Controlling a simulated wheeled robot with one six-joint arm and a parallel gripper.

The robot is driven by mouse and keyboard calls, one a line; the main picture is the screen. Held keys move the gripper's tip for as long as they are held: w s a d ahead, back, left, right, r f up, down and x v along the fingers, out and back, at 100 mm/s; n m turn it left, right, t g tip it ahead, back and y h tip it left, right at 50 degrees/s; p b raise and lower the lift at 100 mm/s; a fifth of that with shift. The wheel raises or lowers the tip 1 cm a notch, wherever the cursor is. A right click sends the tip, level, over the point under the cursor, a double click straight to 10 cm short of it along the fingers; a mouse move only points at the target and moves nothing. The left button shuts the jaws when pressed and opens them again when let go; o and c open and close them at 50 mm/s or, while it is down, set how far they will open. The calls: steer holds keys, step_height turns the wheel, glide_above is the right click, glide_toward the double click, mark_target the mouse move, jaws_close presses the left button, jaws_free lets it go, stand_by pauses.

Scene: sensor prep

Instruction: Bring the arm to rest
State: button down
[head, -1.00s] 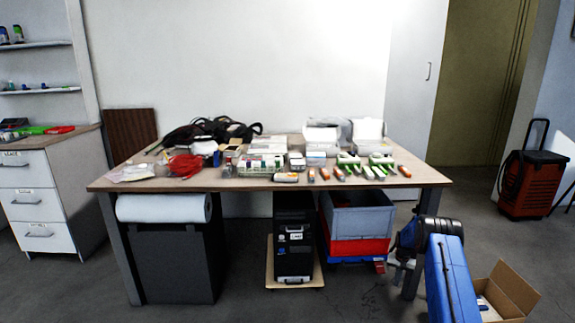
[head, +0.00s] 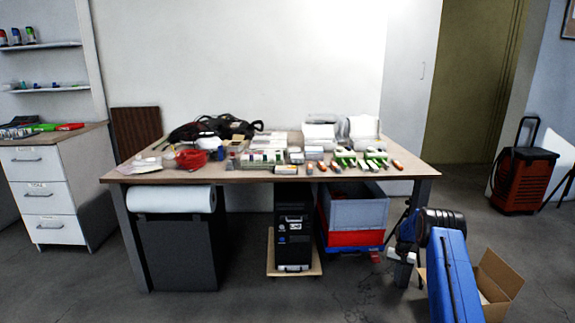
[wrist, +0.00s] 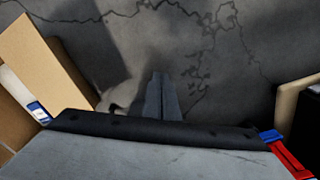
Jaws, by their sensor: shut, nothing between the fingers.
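My gripper (wrist: 157,84) shows in the wrist view with its dark grey fingers together, pointing at the bare floor, with nothing between them. In the head view my blue arm (head: 455,280) is folded at the lower right, in front of the table's right leg. The gripper's fingertips are hard to make out there.
An open cardboard box (head: 497,285) stands beside my arm; its flap (wrist: 45,65) shows at the wrist view's left. The cluttered table (head: 240,176) has a grey-and-red crate pair (head: 352,212) and a black computer (head: 293,230) beneath.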

steer(key=s+a+r+n, duration=0.1)
steer(key=s+a+r, duration=0.3)
steer(key=r, duration=0.8)
steer(key=s+a+r+t, duration=0.1)
steer(key=s+a+r, duration=0.25)
steer(key=r, duration=0.85)
steer(key=s+a+r+n, duration=0.1)
steer(key=s+a+r, duration=0.3)
steer(key=r, duration=0.8)
steer(key=s+a+r+t, duration=0.1)
steer(key=s+a+r, duration=0.3)
steer(key=s+r, duration=0.65)
steer(key=s+a+r+n, duration=0.1)
steer(key=s+a+r, duration=0.15)
steer(key=s, duration=0.45)
steer(key=s+a+r+t, duration=0.1)
steer(key=s+a+r, duration=0.1)
steer(key=s+r, duration=0.35)
steer(key=s+a+r+n, duration=0.1)
steer(key=s+a+r, duration=0.1)
steer(key=s, duration=0.7)
steer(key=s+a+f, duration=0.2)
steer(key=s, duration=1)
steer(key=s+a+f+n+t, duration=0.1)
steer(key=s+a+f, duration=0.1)
steer(key=s, duration=1.1)
steer(key=shift+f+t, duration=0.3)
steer(key=shift+f, duration=0.15)
